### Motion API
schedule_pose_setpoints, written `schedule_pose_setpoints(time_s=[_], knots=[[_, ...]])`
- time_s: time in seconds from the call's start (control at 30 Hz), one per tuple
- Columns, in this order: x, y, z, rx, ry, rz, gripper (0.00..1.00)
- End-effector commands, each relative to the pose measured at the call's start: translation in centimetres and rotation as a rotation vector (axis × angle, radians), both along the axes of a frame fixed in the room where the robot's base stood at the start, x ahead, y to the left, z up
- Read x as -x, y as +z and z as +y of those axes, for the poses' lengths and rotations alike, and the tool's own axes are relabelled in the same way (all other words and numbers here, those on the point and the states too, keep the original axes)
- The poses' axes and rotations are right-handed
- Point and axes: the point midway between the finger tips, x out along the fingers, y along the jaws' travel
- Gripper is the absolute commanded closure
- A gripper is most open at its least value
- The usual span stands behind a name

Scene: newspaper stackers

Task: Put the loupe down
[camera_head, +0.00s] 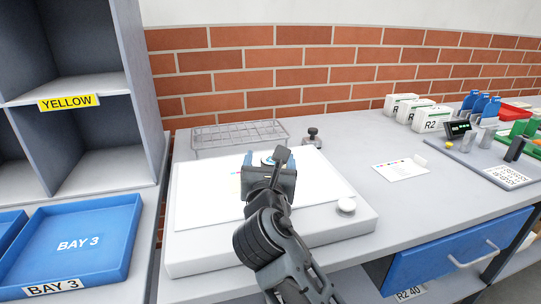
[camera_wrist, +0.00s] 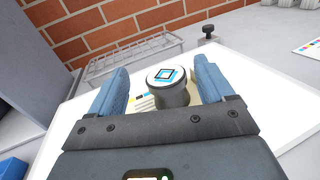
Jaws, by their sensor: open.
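The loupe (camera_wrist: 171,88) is a dark grey cylinder with a light top bearing a blue-and-black square mark. It is upright on the white board (camera_wrist: 228,66) in the wrist view. In the head view its top (camera_head: 267,158) shows just past my gripper (camera_head: 262,160), which hides most of it. My gripper also shows in the wrist view (camera_wrist: 160,85), its blue fingers open on either side of the loupe, with a visible gap at least on the left. A sheet with coloured patches lies partly hidden beneath the loupe.
A wire rack (camera_head: 238,136) and a small dark knobbed object (camera_head: 313,137) stand behind the board. A white knob (camera_head: 346,205) is at its front right. A printed card (camera_head: 401,169) lies to the right. A shelf unit with a blue tray (camera_head: 84,240) stands left.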

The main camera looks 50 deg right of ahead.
Motion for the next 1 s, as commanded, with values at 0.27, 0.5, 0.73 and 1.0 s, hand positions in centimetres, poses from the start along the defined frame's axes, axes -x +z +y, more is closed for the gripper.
schedule_pose_setpoints(time_s=[0.27,0.5,0.73,1.0], knots=[[3.3,-0.1,4.3,-0.001,0.002,0.001,0.19],[4.5,0.0,5.7,0.001,0.0,0.001,0.19],[4.6,0.0,5.8,0.0,-0.001,0.0,0.19],[4.6,0.0,5.8,0.0,-0.001,0.0,0.19]])
